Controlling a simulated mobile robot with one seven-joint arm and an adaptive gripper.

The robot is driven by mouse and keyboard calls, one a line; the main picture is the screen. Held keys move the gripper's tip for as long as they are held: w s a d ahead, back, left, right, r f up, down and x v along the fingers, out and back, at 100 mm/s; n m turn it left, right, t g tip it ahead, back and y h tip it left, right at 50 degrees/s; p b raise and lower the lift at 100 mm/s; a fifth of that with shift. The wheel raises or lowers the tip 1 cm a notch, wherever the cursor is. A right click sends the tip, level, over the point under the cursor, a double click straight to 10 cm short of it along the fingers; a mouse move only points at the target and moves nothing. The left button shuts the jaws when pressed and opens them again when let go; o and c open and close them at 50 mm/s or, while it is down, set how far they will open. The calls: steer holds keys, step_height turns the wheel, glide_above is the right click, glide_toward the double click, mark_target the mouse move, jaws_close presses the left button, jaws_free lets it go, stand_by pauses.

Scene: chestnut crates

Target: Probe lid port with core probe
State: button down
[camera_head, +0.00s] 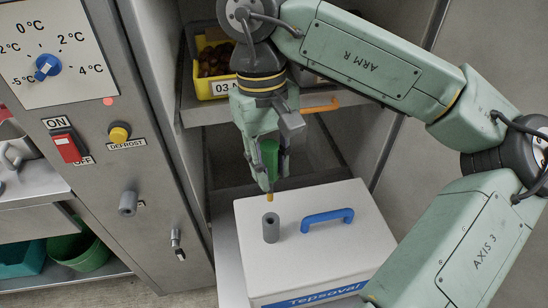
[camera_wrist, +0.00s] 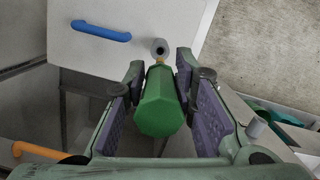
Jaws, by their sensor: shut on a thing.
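My gripper (camera_head: 267,182) is shut on the green handle of the core probe (camera_head: 269,153) and holds it upright, tip down. The probe's yellowish tip shows below the fingers. The grey lid port (camera_head: 271,229) is a short upright tube on the white lid (camera_head: 335,215). The tip is just above the port and looks apart from it. In the wrist view the probe (camera_wrist: 160,103) fills the space between the purple finger pads, and the port (camera_wrist: 160,47) shows beyond it. Most of the shaft is hidden by the handle there.
A blue handle (camera_head: 328,218) stands on the lid to the right of the port. An orange handle (camera_head: 322,105) is close behind my gripper. A yellow crate (camera_head: 213,70) of chestnuts sits on the shelf behind. A control panel with a red switch (camera_head: 68,146) is at left.

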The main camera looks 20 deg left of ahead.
mark_target(272, 190)
steer(key=shift+f, duration=0.1)
steer(key=shift+f+b, duration=2.5)
steer(key=shift+f, duration=0.35)
steer(key=shift+f, duration=0.2)
steer(key=shift+f+b, duration=3.4)
steer(key=shift+f, duration=0.5)
steer(key=c, duration=1.2)
jaws_free()
steer(key=shift+r, duration=0.1)
steer(key=shift+c, duration=0.2)
